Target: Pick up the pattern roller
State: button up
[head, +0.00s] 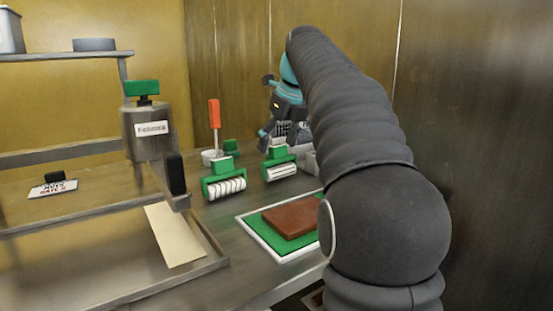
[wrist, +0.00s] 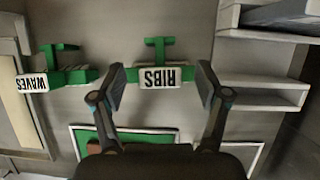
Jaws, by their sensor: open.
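Two green-framed rollers with white barrels stand on the metal worktop. The ribbed roller (head: 279,170) carries a RIBS label in the wrist view (wrist: 155,77). The waves roller (head: 224,188) has a slanted pattern and stands to its left; it carries a WAVES label in the wrist view (wrist: 45,80). My gripper (wrist: 161,82) is open and empty, with one finger on each side of the ribbed roller in the wrist view. I cannot tell how far above it the fingertips are. In the head view, my arm partly hides the gripper.
A brown slab (head: 292,217) lies on a green mat with a white rim (head: 254,240) in front of the rollers. An orange-handled tool (head: 214,115) stands behind the waves roller. A metal frame with a labelled canister (head: 149,130) is at left.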

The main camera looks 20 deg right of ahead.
jog(key=shift+w+a+f, duration=0.1)
jog(key=shift+w+f, duration=0.15)
jog(key=shift+f, duration=0.45)
jog(key=c, duration=1.3)
jog(key=shift+c, duration=0.2)
jog(key=shift+r, duration=0.1)
jog(key=shift+r, duration=0.75)
jog(key=r, duration=0.1)
jog(key=d+r, duration=0.1)
jog(key=r, duration=0.1)
jog(key=shift+s+d+r, duration=0.15)
jog(key=shift+s, duration=0.2)
jog(key=s+d+r, duration=0.6)
jog(key=d, duration=0.2)
jog(key=shift+d, duration=0.15)
